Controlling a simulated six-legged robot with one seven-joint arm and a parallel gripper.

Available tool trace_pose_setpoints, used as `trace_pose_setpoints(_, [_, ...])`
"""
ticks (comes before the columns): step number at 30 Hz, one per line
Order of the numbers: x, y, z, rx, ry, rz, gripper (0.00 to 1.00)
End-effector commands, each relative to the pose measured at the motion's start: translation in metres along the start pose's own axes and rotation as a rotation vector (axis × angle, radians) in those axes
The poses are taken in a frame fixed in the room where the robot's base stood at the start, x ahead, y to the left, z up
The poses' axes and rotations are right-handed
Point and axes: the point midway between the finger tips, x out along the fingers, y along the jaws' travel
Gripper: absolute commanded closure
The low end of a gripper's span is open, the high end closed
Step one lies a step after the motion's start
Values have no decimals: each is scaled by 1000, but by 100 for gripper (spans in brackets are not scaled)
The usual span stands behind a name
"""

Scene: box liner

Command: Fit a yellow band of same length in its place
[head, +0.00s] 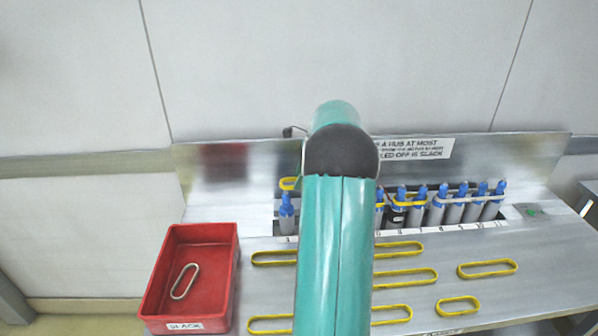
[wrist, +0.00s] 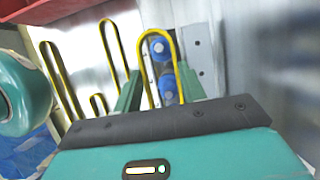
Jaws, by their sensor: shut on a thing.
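My gripper (wrist: 160,78) is shut on a yellow band (wrist: 153,37), which stands out as a narrow loop from between the green fingers. Blue caps (wrist: 160,48) show behind and through this loop in the wrist view. In the head view my arm hides most of the gripper. A yellow band end (head: 288,183) shows left of the arm, just above the leftmost blue-capped cylinder (head: 287,213); it looks like the held one. Right of the arm stands a row of blue-capped grey cylinders (head: 454,206), with yellow bands (head: 412,203) around some. Cylinders behind the arm are hidden.
Several loose yellow bands (head: 487,268) of differing lengths lie on the metal table (head: 545,265). A red bin (head: 232,262) labelled SLACK stands at left with a pale band (head: 184,281) inside. A metal back panel with a sign (head: 425,149) rises behind the cylinders.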

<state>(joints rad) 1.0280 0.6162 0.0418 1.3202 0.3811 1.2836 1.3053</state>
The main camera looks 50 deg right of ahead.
Motion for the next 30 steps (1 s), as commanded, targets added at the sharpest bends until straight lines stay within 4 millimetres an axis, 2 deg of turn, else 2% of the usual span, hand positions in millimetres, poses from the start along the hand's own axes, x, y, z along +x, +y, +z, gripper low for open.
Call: trace_pose_setpoints(30, [58, -3, -23, -1, -1, 3, 81])
